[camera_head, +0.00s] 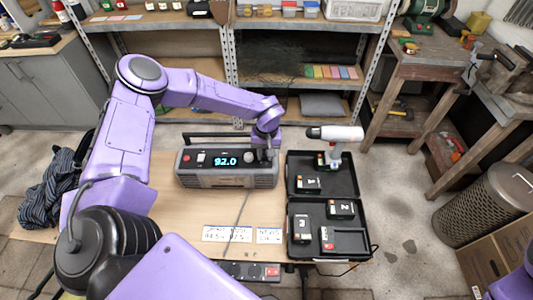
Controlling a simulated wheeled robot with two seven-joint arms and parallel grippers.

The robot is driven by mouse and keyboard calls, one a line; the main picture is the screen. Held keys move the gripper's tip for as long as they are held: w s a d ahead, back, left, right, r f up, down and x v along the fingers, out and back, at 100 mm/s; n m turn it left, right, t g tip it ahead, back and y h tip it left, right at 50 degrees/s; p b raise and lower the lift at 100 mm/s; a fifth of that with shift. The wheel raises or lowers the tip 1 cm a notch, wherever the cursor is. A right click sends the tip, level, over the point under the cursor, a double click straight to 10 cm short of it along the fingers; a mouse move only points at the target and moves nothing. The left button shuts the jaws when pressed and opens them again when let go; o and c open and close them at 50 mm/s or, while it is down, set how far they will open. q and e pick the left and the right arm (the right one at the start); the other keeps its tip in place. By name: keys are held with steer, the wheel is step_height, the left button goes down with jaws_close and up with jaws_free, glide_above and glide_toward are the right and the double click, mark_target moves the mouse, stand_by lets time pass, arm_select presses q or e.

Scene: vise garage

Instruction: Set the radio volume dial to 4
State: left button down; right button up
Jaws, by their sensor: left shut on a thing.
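The grey radio (212,181) stands on the wooden table with its dark handle behind it. Its lit display (226,161) reads 92.0. A round pale dial (249,157) shows right of the display. My left gripper (266,153) reaches down from above to the right end of the radio's front panel. It is shut on a dial there, which the fingers mostly hide. The dial's marks and setting are too small to read. My right gripper is out of view.
An open black case (290,208) with several numbered packs and a drill (335,134) stands close right of the radio. Shelves stand behind.

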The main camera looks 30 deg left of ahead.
arm_select(q)
steer(key=c, duration=0.9)
jaws_free()
steer(key=shift+r, duration=0.25)
step_height(320, 180, up, 10)
steer(key=shift+w+d+r+b, duration=0.1)
steer(key=shift+w+d+b, duration=0.05)
steer(key=shift+b, duration=0.95)
